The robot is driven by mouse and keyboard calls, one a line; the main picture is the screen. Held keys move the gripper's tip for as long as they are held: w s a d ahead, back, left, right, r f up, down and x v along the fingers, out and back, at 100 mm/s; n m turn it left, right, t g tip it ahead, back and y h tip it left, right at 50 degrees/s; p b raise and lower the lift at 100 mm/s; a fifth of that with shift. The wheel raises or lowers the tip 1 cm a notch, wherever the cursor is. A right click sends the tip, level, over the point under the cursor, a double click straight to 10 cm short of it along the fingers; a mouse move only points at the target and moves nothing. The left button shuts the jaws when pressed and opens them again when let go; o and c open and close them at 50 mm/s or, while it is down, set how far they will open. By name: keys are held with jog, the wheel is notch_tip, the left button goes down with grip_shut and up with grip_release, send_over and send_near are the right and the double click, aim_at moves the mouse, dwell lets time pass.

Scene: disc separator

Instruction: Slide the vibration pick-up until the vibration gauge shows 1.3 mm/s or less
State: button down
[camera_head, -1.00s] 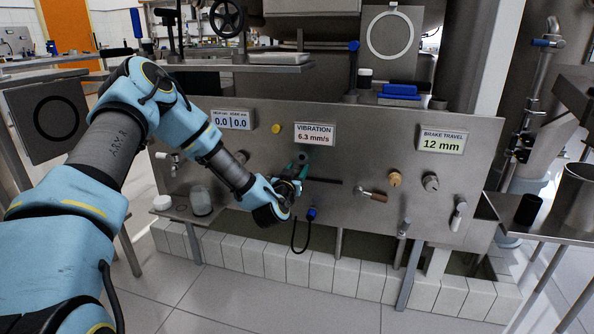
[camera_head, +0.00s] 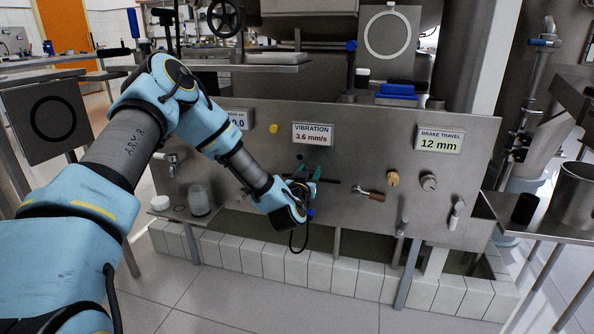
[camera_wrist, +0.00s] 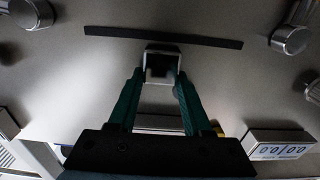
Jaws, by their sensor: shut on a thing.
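The vibration gauge (camera_head: 313,134) on the steel panel reads 3.6 mm/s. Below it, a long dark slot (camera_head: 333,183) runs sideways across the panel; it shows as a dark bar in the wrist view (camera_wrist: 165,36). My gripper (camera_head: 309,172) is at the slot with its teal fingers shut on the vibration pick-up. In the wrist view, the pick-up (camera_wrist: 162,52) is a small pale block with a dark middle, between the fingertips and close to the slot. In the head view my gripper mostly hides it.
A brown-handled lever (camera_head: 372,195) and a brass knob (camera_head: 393,178) stand out from the panel on the right. The brake travel gauge (camera_head: 440,140) reads 12 mm.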

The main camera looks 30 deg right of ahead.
jog(key=s+d, duration=0.2)
jog(key=d, duration=0.1)
jog(key=shift+s, duration=0.4)
jog(key=shift+c, duration=1.6)
grip_release()
send_near(325, 167)
jog(key=p+v, duration=0.1)
jog(key=v, duration=0.3)
jog(key=shift+s+a, duration=0.2)
jog(key=shift+s, duration=0.05)
